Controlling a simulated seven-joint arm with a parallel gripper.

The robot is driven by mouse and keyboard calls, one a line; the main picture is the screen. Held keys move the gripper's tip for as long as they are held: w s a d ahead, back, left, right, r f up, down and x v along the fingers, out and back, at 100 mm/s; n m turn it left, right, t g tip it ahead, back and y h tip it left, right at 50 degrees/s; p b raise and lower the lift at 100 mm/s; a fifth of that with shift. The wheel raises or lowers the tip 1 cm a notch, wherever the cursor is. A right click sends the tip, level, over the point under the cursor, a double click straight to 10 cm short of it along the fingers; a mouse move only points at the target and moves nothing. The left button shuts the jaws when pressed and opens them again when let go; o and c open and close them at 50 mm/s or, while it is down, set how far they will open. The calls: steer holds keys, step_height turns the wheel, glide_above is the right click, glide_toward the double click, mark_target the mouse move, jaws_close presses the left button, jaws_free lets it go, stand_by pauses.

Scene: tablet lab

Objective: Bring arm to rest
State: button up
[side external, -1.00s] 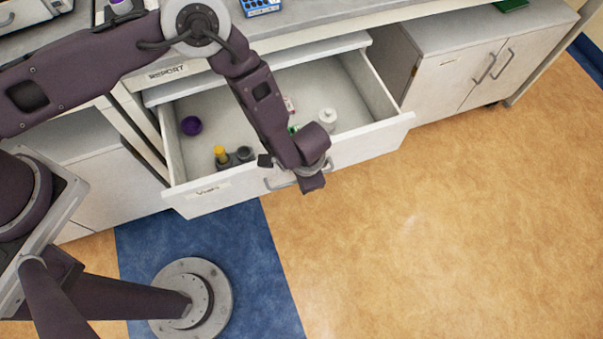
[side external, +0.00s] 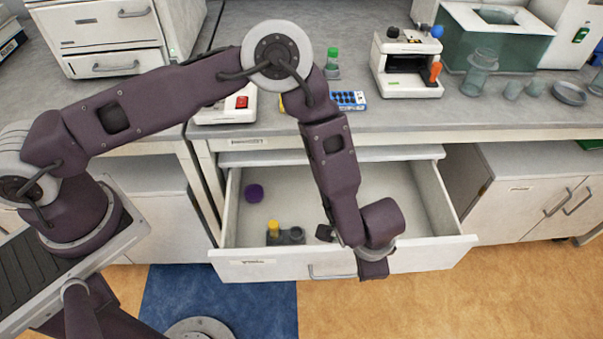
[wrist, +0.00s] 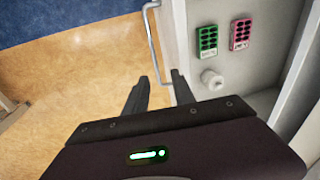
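My arm reaches across the open drawer (side external: 400,200) in the side external view. My gripper (wrist: 158,76) shows two fingers standing apart with nothing between them in the wrist view, so it is open and empty. In the side external view its end hangs over the drawer's front edge, and its fingers cannot be made out. In the wrist view the fingers point toward the drawer front, with the drawer handle (wrist: 152,45) beyond them. A green blister pack (wrist: 207,40), a pink blister pack (wrist: 240,33) and a white bottle (wrist: 212,79) lie inside the drawer, right of the fingers.
The drawer also holds a purple item (side external: 254,193) and a small holder with a yellow-capped vial (side external: 273,229). The countertop behind carries a white device (side external: 408,62), a blue tray (side external: 348,99) and a green-capped bottle (side external: 332,60).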

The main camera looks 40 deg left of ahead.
steer(key=w+d+r+n+t+h, duration=0.1)
steer(key=w+r+h, duration=0.1)
steer(key=w+r, duration=0.35)
steer(key=w+d+r+t+h, duration=0.1)
steer(key=w+r+t, duration=0.1)
steer(key=r, duration=0.6)
steer(key=s+a+r+t+h, duration=0.1)
steer(key=a+r+h, duration=0.15)
steer(key=r, duration=0.85)
steer(key=s+a+r+t+h, duration=0.1)
steer(key=a+r, duration=0.2)
steer(key=r, duration=0.9)
steer(key=s+a+r+n+y, duration=0.1)
steer(key=s+a+r+n, duration=0.3)
steer(key=s+a, duration=0.65)
steer(key=s+a+f+n+y, duration=0.1)
steer(key=s+a+y, duration=0.1)
steer(key=s+a, duration=0.5)
steer(key=s+a+f+n+g+y, duration=0.1)
steer(key=s+a+f+n+y, duration=0.1)
steer(key=s+a, duration=0.5)
steer(key=shift+n+y, duration=0.3)
steer(key=shift+y, duration=0.05)
